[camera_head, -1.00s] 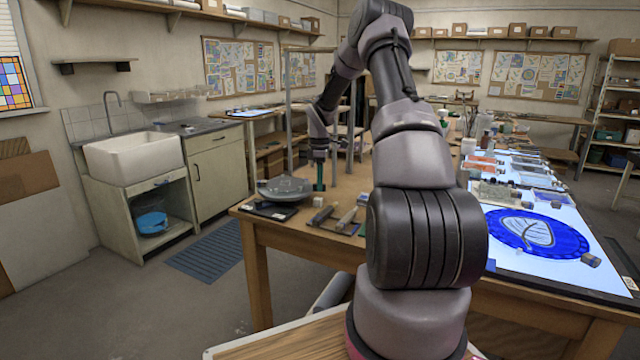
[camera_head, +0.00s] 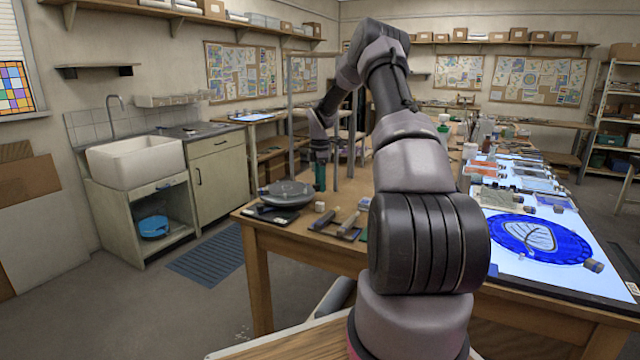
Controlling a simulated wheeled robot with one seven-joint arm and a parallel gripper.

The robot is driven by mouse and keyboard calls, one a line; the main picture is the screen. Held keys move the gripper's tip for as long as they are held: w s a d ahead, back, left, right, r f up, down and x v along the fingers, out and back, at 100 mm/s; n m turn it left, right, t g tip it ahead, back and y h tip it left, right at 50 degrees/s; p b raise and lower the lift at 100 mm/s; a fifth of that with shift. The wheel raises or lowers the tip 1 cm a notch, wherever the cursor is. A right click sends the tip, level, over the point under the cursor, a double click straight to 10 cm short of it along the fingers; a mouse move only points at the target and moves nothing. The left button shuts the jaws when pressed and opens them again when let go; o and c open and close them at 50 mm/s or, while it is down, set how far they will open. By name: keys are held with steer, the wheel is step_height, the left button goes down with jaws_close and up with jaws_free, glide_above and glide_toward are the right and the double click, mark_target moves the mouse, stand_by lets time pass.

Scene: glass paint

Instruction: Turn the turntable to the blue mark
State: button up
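The turntable (camera_head: 286,195) is a low, dark grey round disc near the left corner of the wooden table. A small knob-like shape shows at its left side. I cannot make out a blue mark on it. My gripper (camera_head: 320,178) points down just right of the turntable, close to its right edge. A teal upright part shows at its lower end. I cannot tell whether this is the fingers or a held thing, nor whether it touches the disc.
A dark flat tray (camera_head: 270,214) lies in front of the turntable. A small pale block (camera_head: 320,206) and hand tools (camera_head: 345,224) lie to its right. A lit panel (camera_head: 520,272) with a blue glass disc (camera_head: 540,238) fills the table's right side. Metal posts (camera_head: 291,120) stand behind my gripper.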

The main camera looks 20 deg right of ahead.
step_height(320, 180, up, 11)
stand_by(0.6)
steer(key=shift+f, duration=0.1)
